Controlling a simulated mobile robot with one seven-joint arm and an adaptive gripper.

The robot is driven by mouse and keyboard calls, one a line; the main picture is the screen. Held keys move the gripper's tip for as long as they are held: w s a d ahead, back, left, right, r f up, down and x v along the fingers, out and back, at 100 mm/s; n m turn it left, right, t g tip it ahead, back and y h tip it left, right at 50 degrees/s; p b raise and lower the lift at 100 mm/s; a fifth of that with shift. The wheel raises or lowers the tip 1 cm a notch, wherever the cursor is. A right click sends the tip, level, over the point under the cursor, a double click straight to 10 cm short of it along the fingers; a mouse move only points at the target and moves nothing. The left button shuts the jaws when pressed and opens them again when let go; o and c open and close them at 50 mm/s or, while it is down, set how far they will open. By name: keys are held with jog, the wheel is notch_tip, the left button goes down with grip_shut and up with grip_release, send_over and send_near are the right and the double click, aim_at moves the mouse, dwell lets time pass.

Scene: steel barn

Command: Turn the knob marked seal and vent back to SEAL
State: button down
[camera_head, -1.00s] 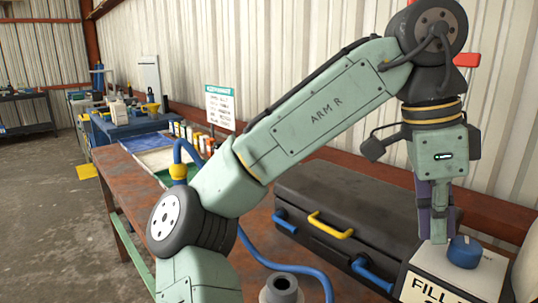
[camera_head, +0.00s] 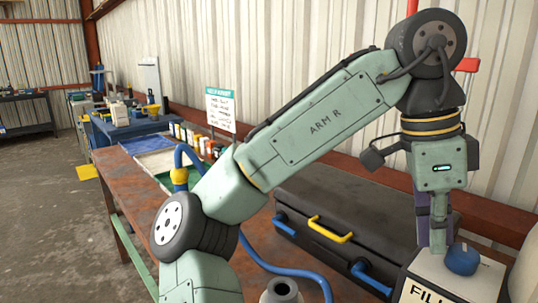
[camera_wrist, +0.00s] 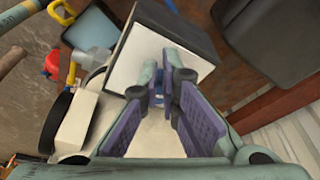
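A round blue knob (camera_head: 463,259) sits on top of a pale box (camera_head: 449,276) with a black-lettered label on its front, partly cut off by the picture edge. I cannot read seal or vent marks on it. My gripper (camera_head: 438,246) points straight down at the box top, close to the knob on its left in the head view. In the wrist view, the purple-padded fingers of my gripper (camera_wrist: 158,88) stand apart. A small blue patch, probably the knob (camera_wrist: 157,99), shows between them, mostly hidden. I cannot tell whether the fingers touch it.
A black case (camera_head: 330,215) with a yellow handle and blue latches lies left of the box. A blue hose (camera_head: 290,268) crosses the rusty bench (camera_head: 140,188). A grey round fitting (camera_head: 281,291) stands at the front. The ribbed wall is close behind.

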jog(key=shift+s+f, duration=0.2)
jog(key=shift+f, duration=0.1)
jog(key=shift+s+a, duration=0.15)
jog(key=shift+s, duration=0.15)
jog(key=shift+s+f, duration=0.1)
jog(key=shift+s, duration=0.05)
jog(key=shift+a, duration=0.35)
jog(key=shift+r, duration=0.2)
notch_tip(320, 180, up, 6)
dwell(0.4)
jog(key=shift+w, duration=0.2)
